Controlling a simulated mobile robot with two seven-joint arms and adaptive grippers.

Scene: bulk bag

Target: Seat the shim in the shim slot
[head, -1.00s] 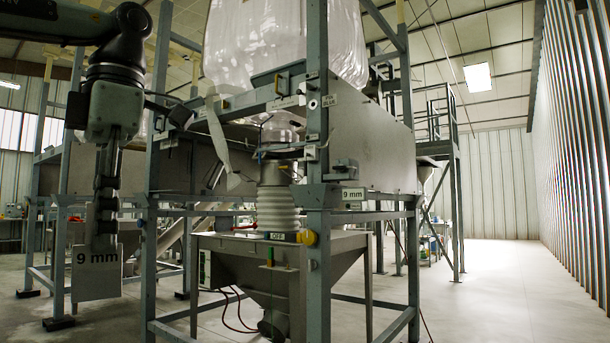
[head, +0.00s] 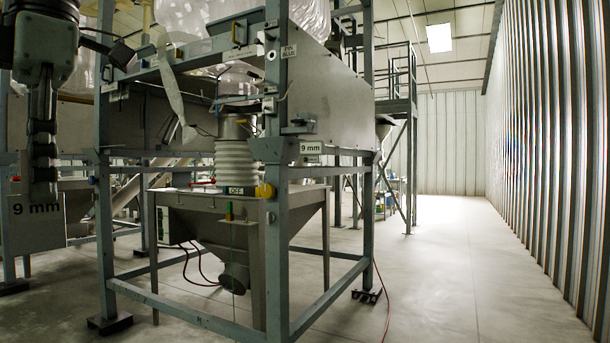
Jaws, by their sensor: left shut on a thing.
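The shim is a flat grey plate (head: 38,228) marked "9 mm", at the left of the head view. My left gripper (head: 43,188) points down and is shut on its upper part; the fingers hide some of the plate. My right gripper is out of view.
The steel bag frame (head: 277,230) stands in the middle, with a hopper (head: 225,220) under a white bellows (head: 235,160). A pale strap (head: 172,90) hangs at its upper left. A red hose (head: 385,305) lies on the floor. The floor (head: 450,270) at right is clear.

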